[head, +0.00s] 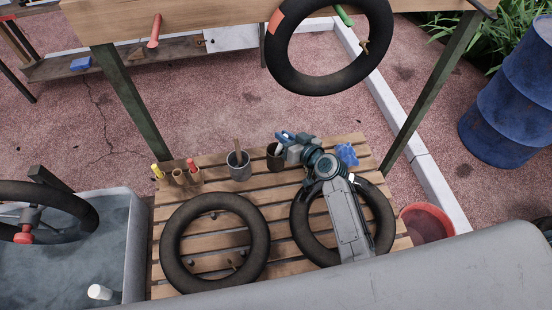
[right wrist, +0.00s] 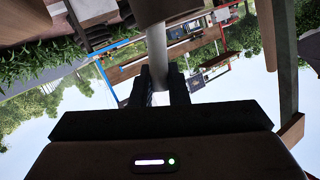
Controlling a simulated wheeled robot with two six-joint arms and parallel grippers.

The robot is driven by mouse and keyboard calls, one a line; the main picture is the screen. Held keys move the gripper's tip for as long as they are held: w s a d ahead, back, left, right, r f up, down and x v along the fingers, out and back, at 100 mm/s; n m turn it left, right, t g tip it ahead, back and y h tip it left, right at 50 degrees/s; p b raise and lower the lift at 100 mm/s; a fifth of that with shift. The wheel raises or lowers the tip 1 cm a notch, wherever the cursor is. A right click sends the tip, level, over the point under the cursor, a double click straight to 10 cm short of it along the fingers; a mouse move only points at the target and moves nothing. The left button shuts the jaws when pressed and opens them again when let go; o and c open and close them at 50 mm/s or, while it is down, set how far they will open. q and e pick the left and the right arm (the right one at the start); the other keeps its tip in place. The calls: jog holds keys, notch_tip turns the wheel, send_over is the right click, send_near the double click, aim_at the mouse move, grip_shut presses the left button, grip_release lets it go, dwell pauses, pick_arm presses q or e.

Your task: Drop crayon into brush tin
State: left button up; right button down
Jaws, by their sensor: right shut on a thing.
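My right gripper (head: 285,142) reaches over the back of the slatted table and is shut on a pale cylindrical crayon. In the right wrist view, the crayon (right wrist: 157,48) stands between the two dark fingers (right wrist: 158,88). In the head view, the crayon (head: 279,149) shows only as a small pale piece at the mouth of a dark brown cup (head: 273,160). I cannot tell whether its end is inside the cup. A grey tin (head: 239,170) with a wooden handle standing in it is just left of the cup. My left gripper is not in view.
Wooden holders (head: 178,177) with yellow and red sticks stand at the table's back left. A blue cloth (head: 347,154) lies right of my gripper. Two black tubes lie on the table, the left one (head: 170,245) unobstructed. Another tube (head: 330,84) hangs above.

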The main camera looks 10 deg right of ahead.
jog(key=c, duration=1.3)
grip_release()
jog(key=shift+s, duration=0.1)
jog(key=shift+b+v, duration=1.65)
jog(key=shift+v, duration=3.7)
